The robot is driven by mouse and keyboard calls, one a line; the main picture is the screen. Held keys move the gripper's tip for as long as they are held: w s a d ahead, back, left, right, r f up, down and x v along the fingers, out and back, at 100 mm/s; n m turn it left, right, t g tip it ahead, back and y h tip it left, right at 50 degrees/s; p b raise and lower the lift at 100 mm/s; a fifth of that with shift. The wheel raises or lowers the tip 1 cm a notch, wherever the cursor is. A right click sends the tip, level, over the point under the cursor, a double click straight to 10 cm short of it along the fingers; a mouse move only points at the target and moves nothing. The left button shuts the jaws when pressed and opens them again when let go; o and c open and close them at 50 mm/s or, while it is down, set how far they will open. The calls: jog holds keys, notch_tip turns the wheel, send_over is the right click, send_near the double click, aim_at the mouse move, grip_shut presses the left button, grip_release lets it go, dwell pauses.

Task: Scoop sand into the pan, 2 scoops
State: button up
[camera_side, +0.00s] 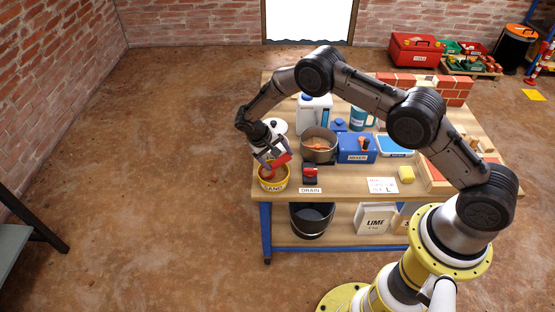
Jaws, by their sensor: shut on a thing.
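My gripper (268,154) is at the left end of the workbench, low over the yellow sand tub (273,186), which carries a SAND label. It is shut on a red scoop (281,161). The scoop's lower part reaches into or just over the tub's mouth; I cannot tell whether it touches the sand or holds any. The pan (319,145), a grey-brown metal pot, stands to the right and behind the tub. Something orange shows inside it, too small to make out.
A blue MIXER box (356,148) stands right of the pan. A white jug (314,114) and a white round item (278,127) are behind. A dark and red item (310,174) sits by the DRAIN label (310,190). A yellow sponge (406,174) lies right, near the front.

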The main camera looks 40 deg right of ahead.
jog(key=shift+r, duration=2.4)
jog(key=shift+s+d+y, duration=0.35)
jog(key=shift+d+y, duration=0.15)
jog(key=shift+y, duration=0.5)
jog(key=shift+d+r+t+y, duration=0.3)
jog(key=shift+d+t+y, duration=0.2)
jog(key=shift+y, duration=0.4)
